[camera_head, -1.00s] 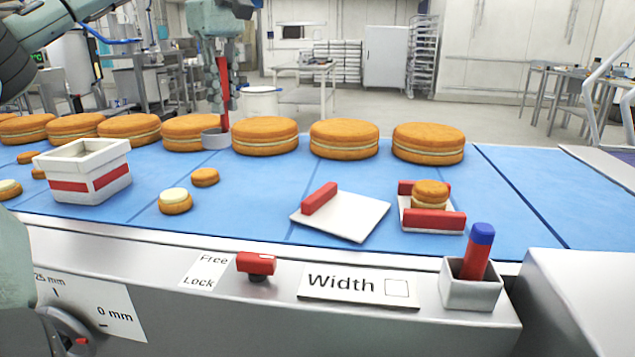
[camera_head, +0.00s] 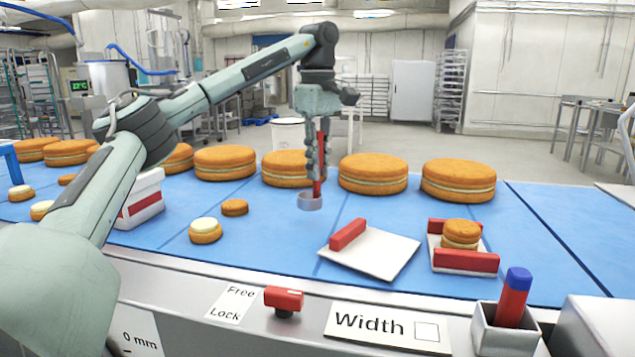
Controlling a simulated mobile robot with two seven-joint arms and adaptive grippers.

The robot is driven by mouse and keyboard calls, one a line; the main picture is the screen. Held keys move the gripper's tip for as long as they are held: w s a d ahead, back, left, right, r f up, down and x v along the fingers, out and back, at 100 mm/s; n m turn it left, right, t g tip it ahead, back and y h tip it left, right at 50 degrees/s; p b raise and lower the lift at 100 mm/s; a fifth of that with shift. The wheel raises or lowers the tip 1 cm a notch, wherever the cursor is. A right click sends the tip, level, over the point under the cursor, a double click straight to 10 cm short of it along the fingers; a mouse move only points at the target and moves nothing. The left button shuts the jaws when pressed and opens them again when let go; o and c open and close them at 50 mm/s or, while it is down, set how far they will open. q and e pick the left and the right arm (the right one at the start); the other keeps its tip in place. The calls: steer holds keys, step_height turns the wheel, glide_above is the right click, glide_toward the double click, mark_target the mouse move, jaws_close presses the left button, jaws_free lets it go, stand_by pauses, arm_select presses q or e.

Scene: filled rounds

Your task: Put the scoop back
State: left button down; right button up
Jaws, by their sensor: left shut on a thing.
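The scoop (camera_head: 311,203) has a red upright handle and a small grey cup at its lower end. My left gripper (camera_head: 318,165) is shut on the scoop's handle and holds it upright, with the cup low over the blue belt, in front of the large filled rounds. I cannot tell whether the cup touches the belt. A white tub with a red band (camera_head: 147,205) stands at the left, partly hidden behind my left arm. My right gripper does not show.
Large filled rounds (camera_head: 373,174) line the back of the blue belt (camera_head: 275,225). Small rounds (camera_head: 205,230) lie near the tub. A white plate with a red bar (camera_head: 385,253) and a red-sided holder with a small round (camera_head: 461,235) lie right. A grey cup holds a red-and-blue marker (camera_head: 513,298).

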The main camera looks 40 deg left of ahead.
mark_target(317, 192)
arm_select(q)
steer(key=shift+f, duration=1.95)
steer(key=c, duration=1.5)
jaws_free()
steer(key=shift+o, duration=0.2)
step_height(317, 192, up, 12)
steer(key=shift+r, duration=0.15)
